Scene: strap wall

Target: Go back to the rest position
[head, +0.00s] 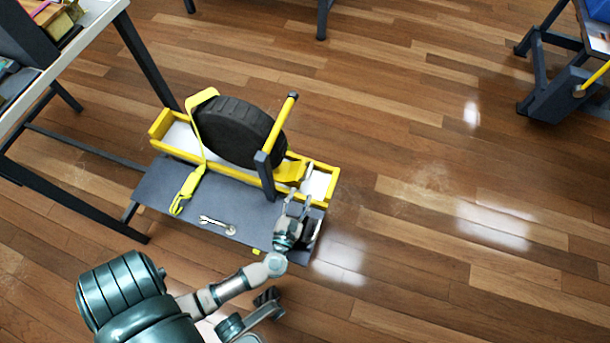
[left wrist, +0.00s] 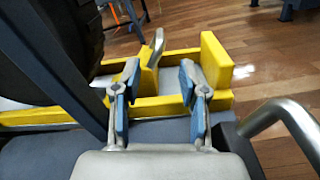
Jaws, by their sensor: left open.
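My left gripper (head: 297,192) is over the right end of the yellow-rimmed tray, beside the dark post with a yellow bar. In the left wrist view, its two fingers with blue pads (left wrist: 157,92) stand apart, with nothing gripped between them. The yellow tray wall and a grey metal lever (left wrist: 156,45) show beyond the fingertips; I cannot tell whether a finger touches them.
A black tyre (head: 238,131) stands in the yellow tray (head: 321,188), with a yellow strap (head: 190,186) hanging over it. A wrench (head: 217,225) lies on the grey board (head: 157,184). A table (head: 82,38) stands at upper left.

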